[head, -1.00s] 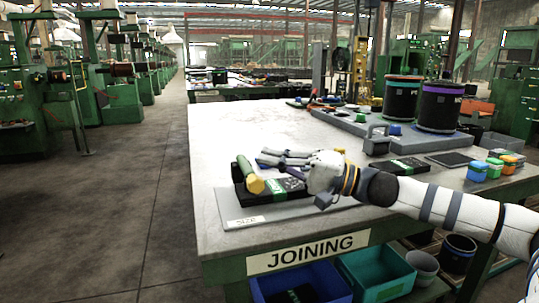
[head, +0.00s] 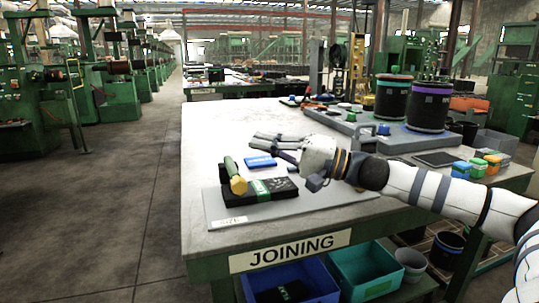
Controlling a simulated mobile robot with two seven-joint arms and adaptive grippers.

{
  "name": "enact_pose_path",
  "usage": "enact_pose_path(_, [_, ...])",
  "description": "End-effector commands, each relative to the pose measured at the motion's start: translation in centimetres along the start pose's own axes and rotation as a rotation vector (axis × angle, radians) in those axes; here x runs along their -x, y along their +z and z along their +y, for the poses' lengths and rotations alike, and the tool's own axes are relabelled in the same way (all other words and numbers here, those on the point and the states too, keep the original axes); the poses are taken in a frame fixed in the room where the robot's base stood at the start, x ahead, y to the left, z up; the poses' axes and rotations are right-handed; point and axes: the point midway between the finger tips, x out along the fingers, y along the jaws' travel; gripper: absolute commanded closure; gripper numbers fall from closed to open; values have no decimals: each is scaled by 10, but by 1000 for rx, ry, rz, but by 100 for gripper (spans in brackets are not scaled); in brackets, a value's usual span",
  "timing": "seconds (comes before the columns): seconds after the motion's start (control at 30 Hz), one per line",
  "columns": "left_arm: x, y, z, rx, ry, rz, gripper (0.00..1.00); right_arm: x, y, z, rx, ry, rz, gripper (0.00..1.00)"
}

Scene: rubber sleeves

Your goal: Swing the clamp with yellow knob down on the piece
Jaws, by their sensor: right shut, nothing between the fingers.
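The clamp (head: 230,166) is a green lever with a yellow knob (head: 238,186) at its near end. It stands at the left end of a flat black block (head: 284,187) with a green label, on a grey plate. The lever slants toward the front; I cannot tell whether its knob end touches the black block. My right gripper (head: 264,142) is shut and empty, behind and to the right of the clamp, apart from it. A small blue piece (head: 260,162) lies behind the black block. My left gripper is out of view.
The grey plate (head: 330,203) lies near the table's front edge, above the JOINING sign (head: 290,250). Drums (head: 428,104) and a raised grey board (head: 335,118) stand at the back right. Small coloured jars (head: 461,169) sit at the right. The table's left part is clear.

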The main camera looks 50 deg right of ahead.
Motion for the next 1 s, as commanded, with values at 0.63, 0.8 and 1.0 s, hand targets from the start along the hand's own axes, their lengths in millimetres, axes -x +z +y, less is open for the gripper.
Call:
enact_pose_path(0.63, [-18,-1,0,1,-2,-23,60,76,-29,58,-8,14,9,100])
enact_pose_path(0.8, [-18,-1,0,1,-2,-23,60,76,-29,58,-7,14,9,100])
enact_pose_path(1.0, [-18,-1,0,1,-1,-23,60,75,-29,58,-7,14,9,100])
